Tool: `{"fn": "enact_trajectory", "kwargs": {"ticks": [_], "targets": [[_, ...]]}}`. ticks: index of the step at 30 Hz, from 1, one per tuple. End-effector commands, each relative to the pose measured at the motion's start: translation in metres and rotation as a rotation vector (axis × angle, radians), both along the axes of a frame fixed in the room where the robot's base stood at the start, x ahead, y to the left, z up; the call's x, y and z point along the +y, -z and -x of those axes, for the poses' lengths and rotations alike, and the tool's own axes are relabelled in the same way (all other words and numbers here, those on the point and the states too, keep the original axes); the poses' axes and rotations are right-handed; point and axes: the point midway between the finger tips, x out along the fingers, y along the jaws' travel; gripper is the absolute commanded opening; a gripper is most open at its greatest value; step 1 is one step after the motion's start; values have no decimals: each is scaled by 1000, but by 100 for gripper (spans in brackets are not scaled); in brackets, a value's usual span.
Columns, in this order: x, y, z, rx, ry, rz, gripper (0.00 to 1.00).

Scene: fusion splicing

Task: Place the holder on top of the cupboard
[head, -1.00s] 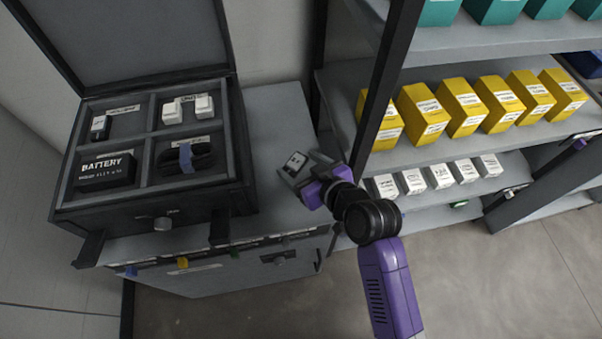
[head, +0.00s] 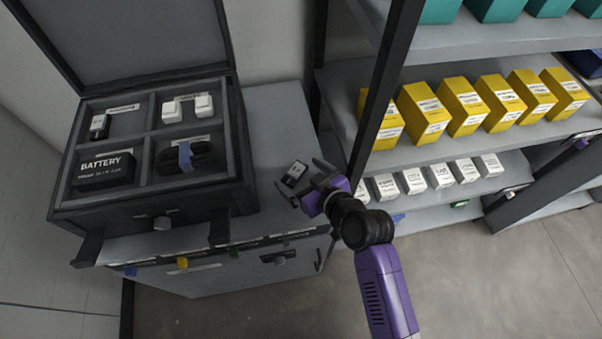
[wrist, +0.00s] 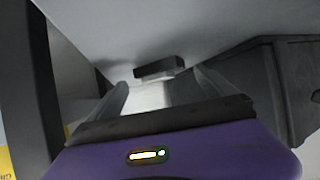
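The holder (head: 294,173), a small dark block with a pale label, lies on the grey top of the cupboard (head: 270,118), right of the open case. My gripper (head: 302,178) is just right of the holder, its fingers spread apart and empty. In the wrist view the holder (wrist: 159,68) rests on the pale surface ahead of my open gripper (wrist: 164,88), with a gap visible between the purple gripper body and the holder.
The open case (head: 150,210) holds a battery box, white pieces and a dark coiled item in compartments. A shelf rack (head: 465,155) with yellow and white boxes stands close on the right, its dark post near my arm. The cupboard top behind the holder is clear.

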Motion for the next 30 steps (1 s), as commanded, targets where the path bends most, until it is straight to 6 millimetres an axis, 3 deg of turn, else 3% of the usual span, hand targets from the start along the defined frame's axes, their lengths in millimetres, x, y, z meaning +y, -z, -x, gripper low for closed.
{"fn": "enact_trajectory", "kwargs": {"ticks": [11,30], "targets": [[-2,-5,2,0,0,0,94],[-62,-55,76,0,1,0,94]]}}
